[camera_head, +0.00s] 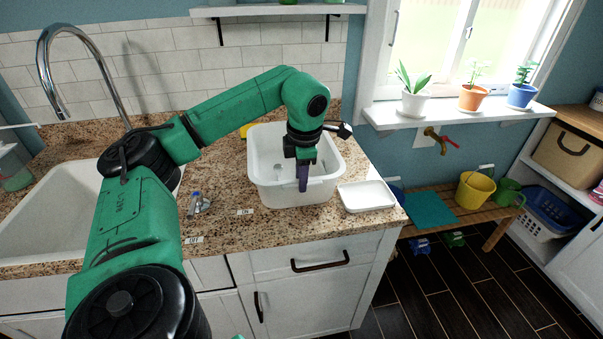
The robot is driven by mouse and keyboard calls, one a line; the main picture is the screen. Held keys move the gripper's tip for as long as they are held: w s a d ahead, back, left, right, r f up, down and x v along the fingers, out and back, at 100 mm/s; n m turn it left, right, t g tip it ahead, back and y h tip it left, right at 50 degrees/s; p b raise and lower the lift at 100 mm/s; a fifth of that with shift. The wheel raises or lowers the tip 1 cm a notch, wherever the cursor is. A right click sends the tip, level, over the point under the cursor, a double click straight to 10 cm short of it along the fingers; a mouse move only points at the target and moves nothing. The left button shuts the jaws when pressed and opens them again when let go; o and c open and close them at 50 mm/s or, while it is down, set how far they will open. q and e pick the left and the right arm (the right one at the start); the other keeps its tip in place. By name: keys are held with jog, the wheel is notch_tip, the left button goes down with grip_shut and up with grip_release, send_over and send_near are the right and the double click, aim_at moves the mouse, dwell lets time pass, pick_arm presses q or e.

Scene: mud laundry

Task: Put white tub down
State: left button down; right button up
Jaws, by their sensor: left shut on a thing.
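The white tub (264,182) is on the granite counter to the right of the sink, upright as far as I can see. My left gripper (303,178) reaches down over its near wall, toward the right part of the rim. The gripper is shut on the tub's wall, and its purple-grey finger shows in front of that wall. The other finger is hidden. The tub's base looks to be at counter level, but I cannot tell if it touches. My right gripper is not in view.
A white tray (367,196) lies close to the tub's right side. A small blue-capped bottle (196,203) and small labels lie left of it. The sink (60,215) and curved faucet (68,70) are at the left. Bare counter (225,228) shows in front.

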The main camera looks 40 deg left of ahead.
pick_arm(q)
jog(key=shift+d, duration=0.2)
jog(key=c, duration=1)
grip_release()
jog(key=o, duration=0.4)
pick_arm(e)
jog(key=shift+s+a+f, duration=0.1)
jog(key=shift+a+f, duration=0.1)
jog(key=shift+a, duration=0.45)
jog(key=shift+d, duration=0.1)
pick_arm(q)
jog(key=shift+r, duration=0.15)
notch_tip(320, 180, up, 12)
jog(key=s+d+p, duration=0.1)
jog(key=p, duration=0.2)
jog(key=shift+s+d, duration=0.15)
jog(key=shift+d, duration=0.25)
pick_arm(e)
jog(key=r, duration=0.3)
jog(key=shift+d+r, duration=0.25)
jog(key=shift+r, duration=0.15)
